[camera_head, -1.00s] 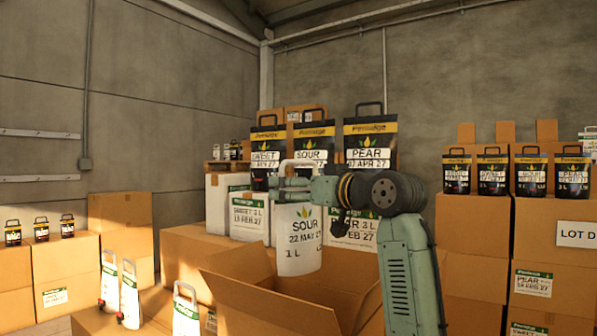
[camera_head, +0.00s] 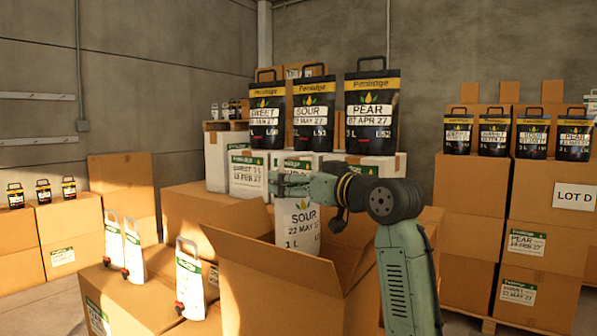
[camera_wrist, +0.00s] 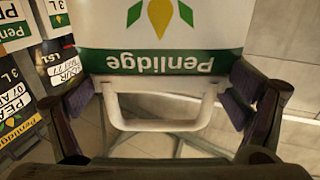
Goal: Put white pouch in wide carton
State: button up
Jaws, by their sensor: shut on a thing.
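The white pouch (camera_head: 297,228), marked SOUR 22 MAY 27 1 L, hangs upright from my gripper (camera_head: 292,184). My gripper is shut on the pouch at its top, near the handle. In the wrist view the pouch (camera_wrist: 160,30) shows its green Penlidge band and white handle between the two fingers (camera_wrist: 160,100). The wide carton (camera_head: 285,290) stands open below with its flaps spread. The pouch's lower part is within the carton's opening, and the near wall hides its bottom edge. I cannot tell whether the pouch touches the carton floor.
Big black pouches (camera_head: 371,108) stand on white cartons (camera_head: 248,172) behind. Three small white pouches (camera_head: 190,282) stand on a carton at the front left. Stacked brown cartons (camera_head: 470,220) with black pouches stand at right. Open floor shows at far left.

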jog(key=shift+r, duration=0.1)
jog(key=o, duration=1.6)
jog(key=shift+s, duration=0.15)
jog(key=shift+o, duration=0.2)
notch_tip(320, 180, up, 10)
